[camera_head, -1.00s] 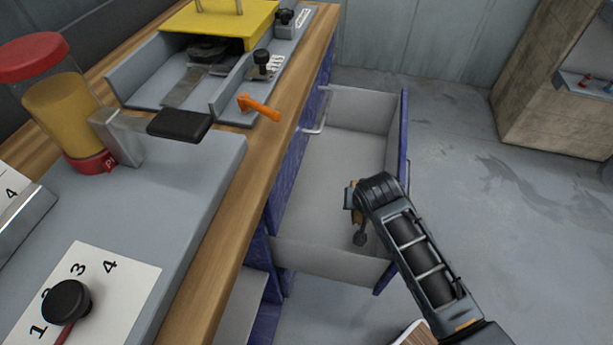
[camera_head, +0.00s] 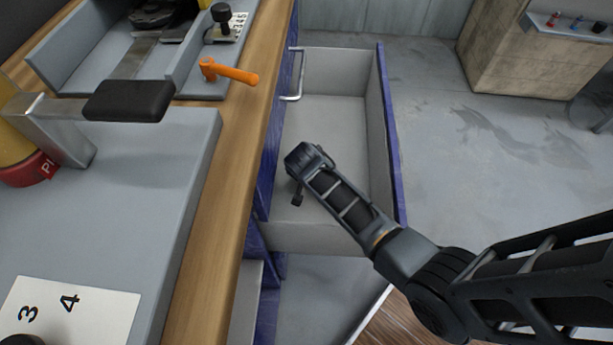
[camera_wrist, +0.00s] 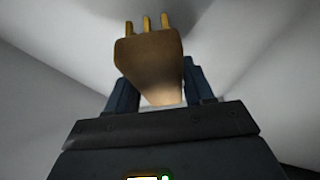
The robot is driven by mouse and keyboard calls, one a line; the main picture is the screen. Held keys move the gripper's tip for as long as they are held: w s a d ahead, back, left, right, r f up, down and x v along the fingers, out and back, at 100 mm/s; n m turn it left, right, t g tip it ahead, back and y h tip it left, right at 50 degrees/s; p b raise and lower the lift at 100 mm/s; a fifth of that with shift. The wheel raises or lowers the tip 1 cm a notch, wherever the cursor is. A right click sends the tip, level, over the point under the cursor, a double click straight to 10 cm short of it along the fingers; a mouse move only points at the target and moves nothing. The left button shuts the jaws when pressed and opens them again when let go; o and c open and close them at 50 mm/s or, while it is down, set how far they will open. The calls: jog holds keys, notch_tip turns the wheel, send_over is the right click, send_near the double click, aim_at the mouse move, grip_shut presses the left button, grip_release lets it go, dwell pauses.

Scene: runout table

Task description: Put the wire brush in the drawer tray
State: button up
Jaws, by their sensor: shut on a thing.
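The drawer tray (camera_head: 335,120) is pulled out from the bench, light grey inside with blue outer faces. My gripper (camera_head: 298,193) points down over the drawer's near part, inside its outline in the head view. In the wrist view my gripper (camera_wrist: 158,88) is shut on the wire brush (camera_wrist: 150,60), a tan-brown block with yellow prongs at its far end. Pale grey drawer surfaces lie behind it. In the head view my arm hides the brush, and I cannot tell its height above the drawer floor.
The wooden bench edge (camera_head: 225,165) runs along the drawer's left. The drawer floor beyond my gripper looks empty. Open floor (camera_head: 450,190) lies to the right.

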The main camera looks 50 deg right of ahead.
jog(key=shift+w+f+b, duration=0.1)
jog(key=shift+f+b, duration=0.35)
jog(key=shift+f, duration=1.6)
jog(key=shift+f, duration=0.15)
jog(key=o, duration=1)
jog(key=shift+r, duration=0.25)
jog(key=p+v, duration=0.2)
jog(key=v, duration=1)
jog(key=shift+p, duration=0.4)
jog(key=shift+f, duration=0.1)
